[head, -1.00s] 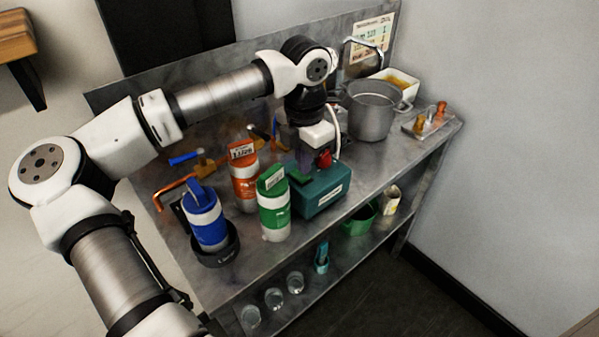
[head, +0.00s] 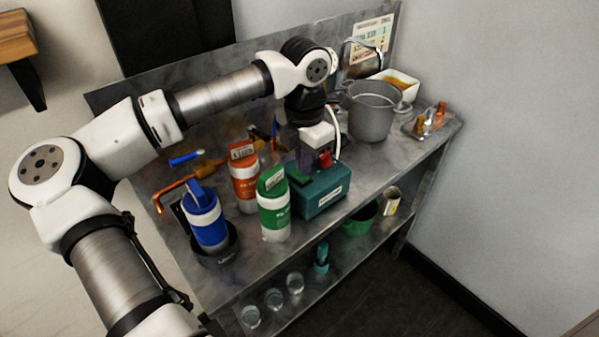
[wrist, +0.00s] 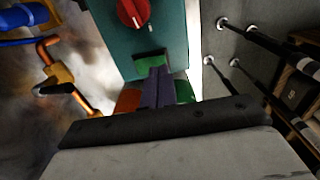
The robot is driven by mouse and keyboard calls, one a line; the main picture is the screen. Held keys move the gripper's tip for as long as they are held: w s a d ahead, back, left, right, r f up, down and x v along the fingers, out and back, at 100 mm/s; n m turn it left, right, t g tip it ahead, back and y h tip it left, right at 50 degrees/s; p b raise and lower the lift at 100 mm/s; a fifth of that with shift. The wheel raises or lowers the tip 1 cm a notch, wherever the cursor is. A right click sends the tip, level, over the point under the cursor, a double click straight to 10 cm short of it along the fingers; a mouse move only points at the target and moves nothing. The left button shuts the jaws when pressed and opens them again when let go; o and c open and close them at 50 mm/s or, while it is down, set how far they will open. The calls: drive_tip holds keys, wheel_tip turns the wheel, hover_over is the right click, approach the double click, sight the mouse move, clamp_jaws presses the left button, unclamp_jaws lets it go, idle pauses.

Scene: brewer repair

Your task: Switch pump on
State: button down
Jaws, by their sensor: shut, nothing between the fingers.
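The pump (head: 325,196) is a teal box on the metal bench, with a pale label on its front. A red knob (wrist: 132,12) and a green switch (wrist: 150,63) show on its top in the wrist view. The knob also shows in the head view (head: 325,159). My gripper (wrist: 156,74) is shut and empty, its purple fingers pointing at the green switch. In the head view my gripper (head: 304,166) is low over the pump's left end, beside the switch. I cannot tell whether the fingertips touch the switch, as they partly cover it.
Blue (head: 206,222), orange (head: 244,184) and green (head: 273,212) canisters stand close left of the pump. A steel pot (head: 372,112) stands behind it. A copper pipe with a blue-handled valve (head: 186,158) lies at the left. The lower shelf holds glasses and a green container (head: 358,220).

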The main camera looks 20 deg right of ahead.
sight(303, 177)
drive_tip(key=shift+f+b, duration=0.9)
drive_tip(key=shift+f, duration=0.05)
idle(0.9)
drive_tip(key=shift+r, duration=0.15)
drive_tip(key=shift+r+p, duration=1.85)
drive_tip(key=shift+r, duration=1.55)
